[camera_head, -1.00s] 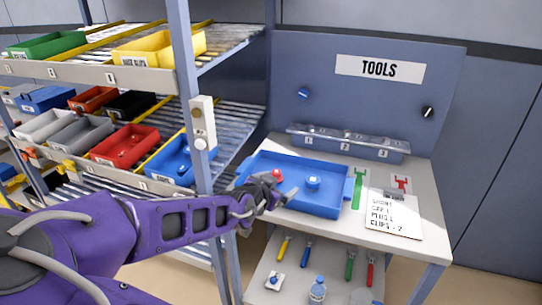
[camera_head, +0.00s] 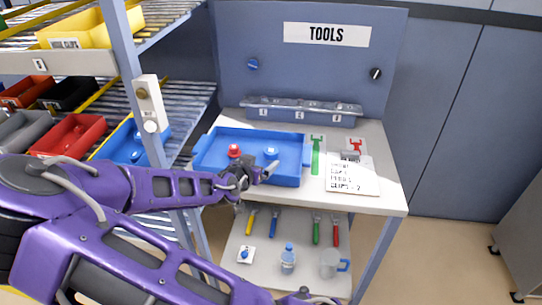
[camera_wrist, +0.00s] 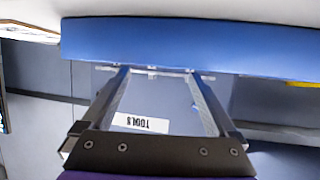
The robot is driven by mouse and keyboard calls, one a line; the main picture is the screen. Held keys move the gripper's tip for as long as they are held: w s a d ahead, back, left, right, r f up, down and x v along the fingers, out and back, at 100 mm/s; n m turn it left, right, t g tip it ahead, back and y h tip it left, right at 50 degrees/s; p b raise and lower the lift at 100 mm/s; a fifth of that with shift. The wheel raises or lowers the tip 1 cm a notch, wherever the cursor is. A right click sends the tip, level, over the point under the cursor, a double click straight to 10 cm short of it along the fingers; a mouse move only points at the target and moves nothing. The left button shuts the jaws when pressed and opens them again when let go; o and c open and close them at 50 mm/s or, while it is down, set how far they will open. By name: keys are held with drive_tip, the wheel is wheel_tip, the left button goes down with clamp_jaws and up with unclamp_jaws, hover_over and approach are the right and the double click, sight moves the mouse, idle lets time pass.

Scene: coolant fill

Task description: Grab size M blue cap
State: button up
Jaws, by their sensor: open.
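A small blue cap (camera_head: 271,152) sits in the blue tray (camera_head: 220,138) on the workbench. Another small blue piece (camera_head: 136,155) lies in a blue bin (camera_head: 113,146) on the shelf at left. I cannot read the size of either. My gripper (camera_head: 268,172) is at the front of the tray, just in front of the blue cap in the picture. In the wrist view the gripper (camera_wrist: 157,72) is open, with nothing visible between its fingers. A blue wall of the tray (camera_wrist: 190,45) spans the top there. No cap shows in the wrist view.
A red piece (camera_head: 234,151) is in the tray, left of the blue cap. A clear numbered organizer (camera_head: 300,111) stands behind. A note card (camera_head: 352,180) lies to the right. A shelf post (camera_head: 133,90) stands left of the bench. A bottle (camera_head: 288,260) and mug (camera_head: 330,264) are below.

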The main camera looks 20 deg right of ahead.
sight(268, 156)
drive_tip(key=shift+x, duration=3.9)
drive_tip(key=c, duration=1.4)
